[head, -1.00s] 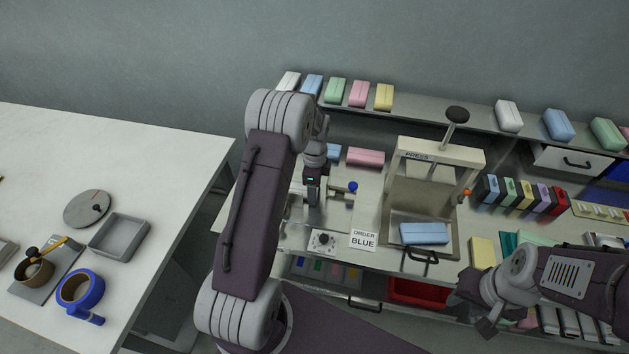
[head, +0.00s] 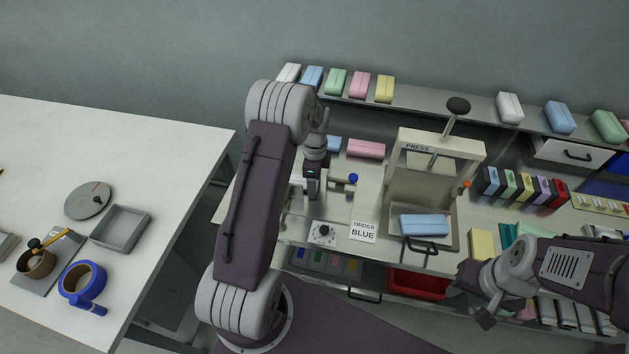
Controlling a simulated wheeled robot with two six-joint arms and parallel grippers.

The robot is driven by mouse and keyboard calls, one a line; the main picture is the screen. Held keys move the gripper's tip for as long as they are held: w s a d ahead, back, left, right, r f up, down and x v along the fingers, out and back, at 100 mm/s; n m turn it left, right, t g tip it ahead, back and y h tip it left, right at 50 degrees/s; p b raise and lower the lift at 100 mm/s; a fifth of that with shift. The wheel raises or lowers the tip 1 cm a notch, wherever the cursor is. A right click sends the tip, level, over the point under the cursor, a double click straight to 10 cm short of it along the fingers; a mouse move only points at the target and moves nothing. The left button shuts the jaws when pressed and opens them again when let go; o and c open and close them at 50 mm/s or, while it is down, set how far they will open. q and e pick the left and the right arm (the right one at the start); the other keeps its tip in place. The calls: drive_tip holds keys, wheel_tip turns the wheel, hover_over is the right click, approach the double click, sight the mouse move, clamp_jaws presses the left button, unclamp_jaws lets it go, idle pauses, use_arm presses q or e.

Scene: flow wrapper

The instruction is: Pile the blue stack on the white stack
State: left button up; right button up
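A blue stack (head: 424,225) lies flat in the tray of the press. Other blue stacks are on the back shelf (head: 312,77), at its right part (head: 559,118), and on the bench behind my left gripper, partly hidden (head: 334,144). White stacks stand on the shelf at its left end (head: 290,73) and right of the press lever (head: 510,107). I cannot tell which ones the task means. My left gripper (head: 312,195) points down over the bench left of the press, its fingertips unclear. My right gripper (head: 485,316) hangs low at the bench's front right, apart from the stacks.
The press (head: 440,147) has a tall frame and lever. A sign (head: 363,232) reads ORDER BLUE. A pink stack (head: 366,148) lies behind the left gripper and a yellow one (head: 481,244) right of the press. A red bin (head: 418,285) sits below. The white table (head: 150,150) is at left.

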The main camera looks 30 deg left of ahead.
use_arm(q)
drive_tip(key=shift+w+r, duration=0.1)
drive_tip(key=shift+w, duration=0.05)
wheel_tip(320, 180, up, 8)
drive_tip(key=shift+r, duration=0.45)
